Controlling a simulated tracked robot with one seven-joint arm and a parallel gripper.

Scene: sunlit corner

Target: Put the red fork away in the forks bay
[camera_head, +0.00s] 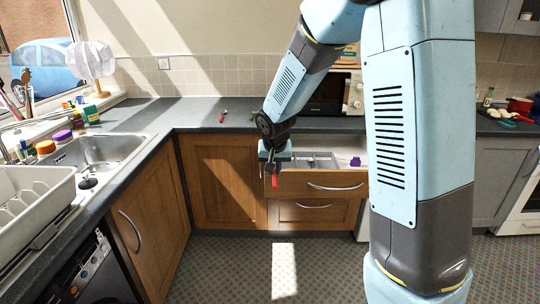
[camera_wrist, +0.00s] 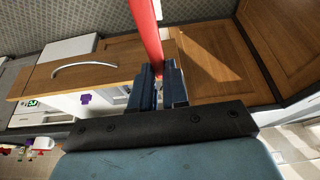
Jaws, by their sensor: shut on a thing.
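My gripper (camera_head: 272,168) is shut on the red fork (camera_head: 275,182), near the left front corner of the open drawer (camera_head: 334,180). In the wrist view the fork's long red part (camera_wrist: 152,32) sticks out from between the jaws (camera_wrist: 158,85); I cannot make out its tines. In the head view the fork hangs below the jaws, in front of the drawer's left end. A grey divided tray (camera_head: 322,160) lies in the drawer, partly hidden by my arm and the drawer front. I cannot tell which compartment is the forks bay.
A purple thing (camera_head: 355,161) is at the drawer's right side. Another small red-ended utensil (camera_head: 223,115) lies on the counter (camera_head: 190,112). A microwave (camera_head: 335,93) stands behind the drawer. The sink (camera_head: 100,150) and dish rack (camera_head: 35,200) are at left. The floor in front is clear.

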